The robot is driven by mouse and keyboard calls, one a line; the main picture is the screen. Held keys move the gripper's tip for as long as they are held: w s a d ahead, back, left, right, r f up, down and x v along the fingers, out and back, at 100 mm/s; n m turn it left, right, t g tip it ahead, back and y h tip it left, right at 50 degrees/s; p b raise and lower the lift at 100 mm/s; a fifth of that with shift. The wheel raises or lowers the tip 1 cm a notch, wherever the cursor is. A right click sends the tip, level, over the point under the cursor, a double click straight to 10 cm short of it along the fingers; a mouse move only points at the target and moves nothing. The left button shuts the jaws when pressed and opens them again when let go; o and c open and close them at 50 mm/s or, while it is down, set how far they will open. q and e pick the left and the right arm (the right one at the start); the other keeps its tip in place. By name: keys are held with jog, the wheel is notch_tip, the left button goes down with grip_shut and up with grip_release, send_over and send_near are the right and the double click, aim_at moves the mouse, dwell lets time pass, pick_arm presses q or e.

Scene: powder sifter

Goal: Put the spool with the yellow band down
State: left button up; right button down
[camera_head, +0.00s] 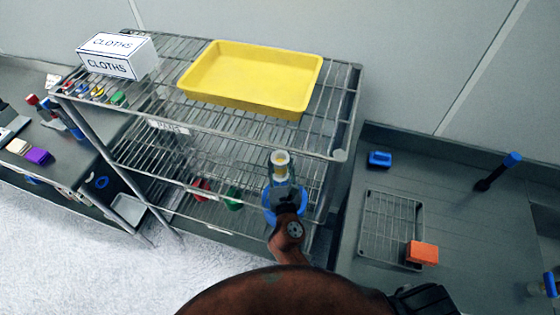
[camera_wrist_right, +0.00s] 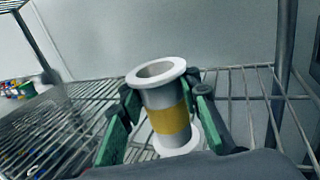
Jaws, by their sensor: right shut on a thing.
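The spool with the yellow band (camera_wrist_right: 168,112) has white flanges, a grey barrel and a yellow band around its middle. In the wrist view it stands nearly upright, slightly tilted, between the green fingers of my right gripper (camera_wrist_right: 165,115), which is shut on it. A wire shelf (camera_wrist_right: 240,90) shows behind and around it. I cannot tell whether its lower flange touches the shelf. In the head view the top of the spool (camera_head: 281,158) shows at my right gripper (camera_head: 284,180), near the right front of the wire rack (camera_head: 340,154). My left gripper is not in view.
A yellow tray (camera_head: 250,97) and a white cloths box (camera_head: 117,56) are on the rack's top shelf. Red (camera_head: 201,190) and green (camera_head: 233,198) items sit lower down. Rack posts stand near my right gripper. A counter at right holds a wire grid (camera_head: 390,228) and an orange block (camera_head: 422,253).

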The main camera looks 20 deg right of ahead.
jog(key=c, duration=1.9)
grip_release()
jog(key=shift+f, duration=0.2)
jog(key=o, duration=0.5)
jog(key=shift+c, duration=0.2)
jog(key=shift+r, duration=0.3)
jog(key=v, duration=1.1)
jog(key=shift+s+f, duration=0.1)
jog(key=shift+s, duration=0.4)
